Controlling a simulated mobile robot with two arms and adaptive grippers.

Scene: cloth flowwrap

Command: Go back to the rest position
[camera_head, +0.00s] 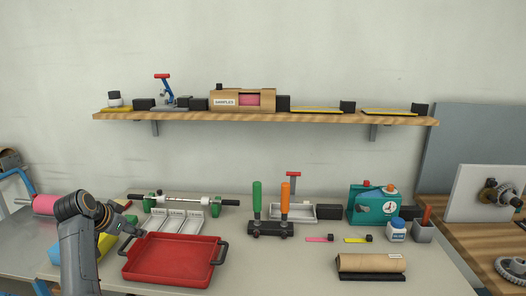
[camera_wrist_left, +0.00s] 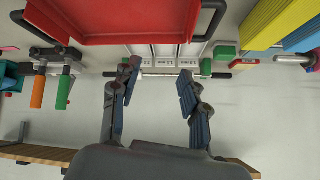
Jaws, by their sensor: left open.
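My left gripper (camera_head: 129,216) is at the left of the bench in the head view, above the table near the back left corner of the red tray (camera_head: 213,243). In the left wrist view the left gripper (camera_wrist_left: 159,74) shows its two fingers spread apart with nothing held between them. That view is upside down, with the red tray (camera_wrist_left: 120,36) at the top. My right gripper is in neither view.
White labelled bins (camera_head: 188,224) and a rod on green stands (camera_head: 190,200) lie close to my left gripper. A wooden shelf (camera_head: 265,117) hangs above.

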